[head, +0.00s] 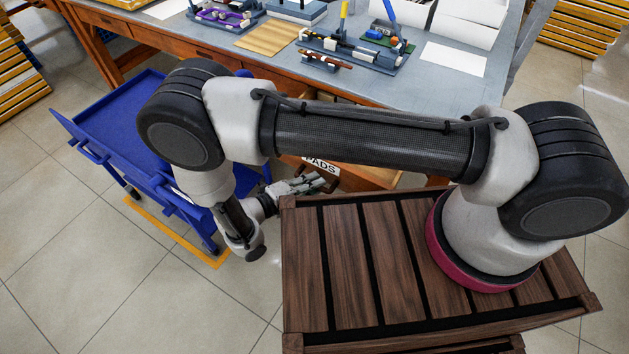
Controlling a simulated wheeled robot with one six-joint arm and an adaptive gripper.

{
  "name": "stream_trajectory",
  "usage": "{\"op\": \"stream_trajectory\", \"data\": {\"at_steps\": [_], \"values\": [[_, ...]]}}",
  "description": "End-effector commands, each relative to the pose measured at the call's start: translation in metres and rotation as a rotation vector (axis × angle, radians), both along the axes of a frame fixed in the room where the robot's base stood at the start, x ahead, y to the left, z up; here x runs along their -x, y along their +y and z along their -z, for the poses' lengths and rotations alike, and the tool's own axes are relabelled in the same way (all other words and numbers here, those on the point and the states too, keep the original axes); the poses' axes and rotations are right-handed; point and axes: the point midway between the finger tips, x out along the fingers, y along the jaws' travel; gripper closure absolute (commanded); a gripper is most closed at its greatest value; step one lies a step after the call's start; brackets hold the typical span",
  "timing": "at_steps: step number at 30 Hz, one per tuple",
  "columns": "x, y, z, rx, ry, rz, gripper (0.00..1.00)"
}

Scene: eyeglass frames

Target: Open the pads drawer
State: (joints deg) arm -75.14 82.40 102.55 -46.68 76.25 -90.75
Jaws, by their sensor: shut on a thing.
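The pads drawer front (321,166) carries a white "PADS" label and shows just below my arm link, on the near side of the workbench. My arm link hides most of the drawer, so I cannot tell how far it stands out from the bench. My gripper (320,182) reaches in from the left, with its fingers right at the dark handle area under the label. It is shut on the drawer handle; the exact contact is small and partly hidden.
The grey-topped workbench (455,87) holds trays, tools and papers. A blue cart (115,125) stands at the left, close to my arm. Yellow-edged stacks (22,85) stand at the far left. Tiled floor (110,290) is free at the lower left.

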Motion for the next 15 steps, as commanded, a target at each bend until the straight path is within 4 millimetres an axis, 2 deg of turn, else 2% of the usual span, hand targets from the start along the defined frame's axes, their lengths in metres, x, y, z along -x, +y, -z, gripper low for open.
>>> {"op": "stream_trajectory", "data": {"at_steps": [3, 4, 7, 15], "values": [[-0.0007, 0.0015, 0.0006, -0.004, 0.001, -0.002, 1.0], [-0.0008, 0.0015, 0.0006, -0.004, 0.001, -0.002, 0.83], [-0.0007, 0.0012, 0.0004, -0.004, 0.0, -0.003, 0.65], [-0.0006, 0.0006, 0.0001, -0.003, 0.0, -0.002, 0.65]]}}
